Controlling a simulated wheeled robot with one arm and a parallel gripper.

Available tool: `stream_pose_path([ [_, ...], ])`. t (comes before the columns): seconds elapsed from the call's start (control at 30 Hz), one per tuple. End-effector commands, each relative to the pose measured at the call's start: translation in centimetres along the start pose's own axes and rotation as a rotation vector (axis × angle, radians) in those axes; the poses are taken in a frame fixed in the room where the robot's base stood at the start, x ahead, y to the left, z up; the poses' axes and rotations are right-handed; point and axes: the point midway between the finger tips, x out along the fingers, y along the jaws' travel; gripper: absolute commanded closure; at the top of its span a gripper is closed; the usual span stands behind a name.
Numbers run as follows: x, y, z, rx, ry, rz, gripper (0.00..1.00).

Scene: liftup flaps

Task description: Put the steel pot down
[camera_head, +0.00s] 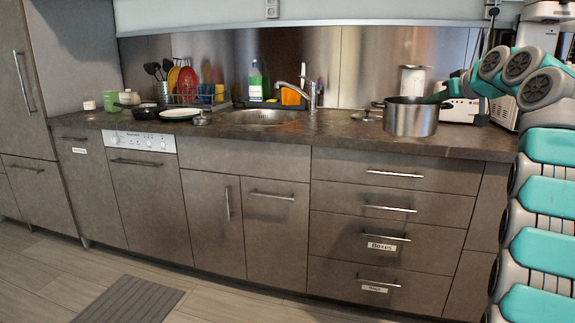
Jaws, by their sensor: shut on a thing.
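The steel pot (410,119) is at the right part of the dark countertop (330,131). It is upright, with its base at or just above the counter near the front edge; I cannot tell whether it touches. My arm comes in from the right. My gripper (440,98) is at the pot's right rim and is shut on the pot there. The fingers are small and partly hidden by the pot.
A sink with a tap (308,95) is left of the pot. A white canister (412,80) and a white toaster (461,109) stand behind it. A small lid (366,116) lies to its left. The counter between sink and pot is mostly clear. Drawers with handles are below.

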Motion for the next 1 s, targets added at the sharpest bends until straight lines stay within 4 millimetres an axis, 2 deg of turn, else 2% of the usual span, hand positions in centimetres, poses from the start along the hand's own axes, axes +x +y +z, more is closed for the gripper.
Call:
stream_pose_path([
  [0.33, 0.3, -0.5, -0.5, -0.003, 0.008, -0.003, 1.0],
  [1.0, 1.3, -1.0, -0.3, 0.002, 0.001, -0.004, 1.0],
])
